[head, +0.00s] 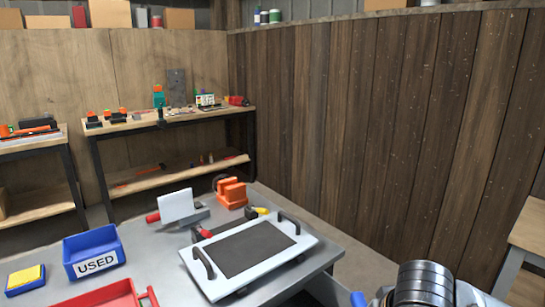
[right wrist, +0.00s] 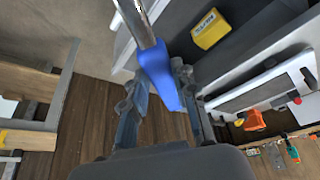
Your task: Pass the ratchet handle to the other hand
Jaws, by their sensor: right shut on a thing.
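The ratchet handle (right wrist: 158,73) shows in the right wrist view as a blue grip with a bare metal shaft running up to the top edge. My right gripper (right wrist: 153,90) is shut on the blue grip, with one finger on each side of it. The far end of the shaft is cut off by the frame. In the head view my right wrist is at the bottom right corner, and a small blue piece (head: 357,298) shows beside it at the bottom edge; I cannot tell whether it is the handle. My left gripper is in neither view.
A grey worktop holds a white tray (head: 301,245) with dark handles, an orange block (head: 231,192), a blue bin marked USED (head: 94,262) and a red tray (head: 133,296). A yellow labelled item (right wrist: 211,30) is near the handle in the wrist view. A plank wall (head: 370,130) stands behind.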

